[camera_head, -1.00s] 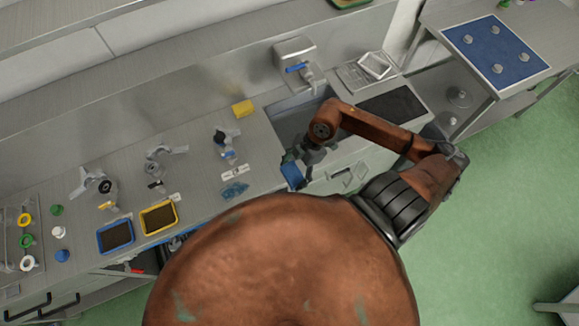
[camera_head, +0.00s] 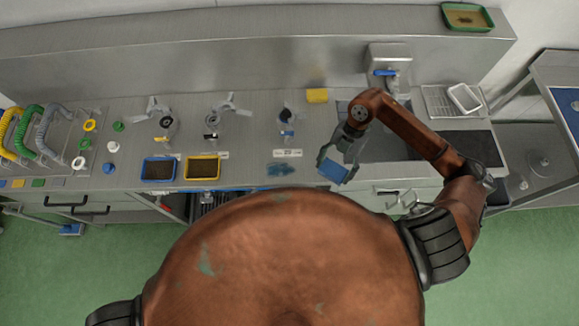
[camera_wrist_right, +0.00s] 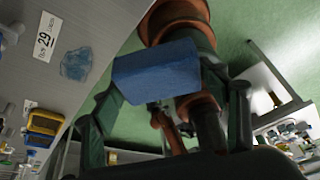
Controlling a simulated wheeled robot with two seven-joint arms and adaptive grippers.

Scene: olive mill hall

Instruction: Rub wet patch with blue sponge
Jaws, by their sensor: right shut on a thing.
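The wet patch (camera_head: 280,169) is a bluish smear on the steel counter, in front of a small white label (camera_head: 287,153). The patch also shows in the right wrist view (camera_wrist_right: 76,64), beside a label reading 29. My right gripper (camera_head: 335,168) is shut on the blue sponge (camera_head: 332,171), to the right of the patch and apart from it. In the right wrist view the sponge (camera_wrist_right: 156,72) sits between the two fingers. My left gripper is not in view; only a dark part of my left arm shows at the bottom left.
A yellow sponge (camera_head: 317,95) lies at the back of the counter. A sink (camera_head: 385,145) with a blue-handled tap (camera_head: 386,73) is at the right. Blue-rimmed (camera_head: 159,170) and yellow-rimmed (camera_head: 202,168) trays stand left of the patch. The counter around the patch is clear.

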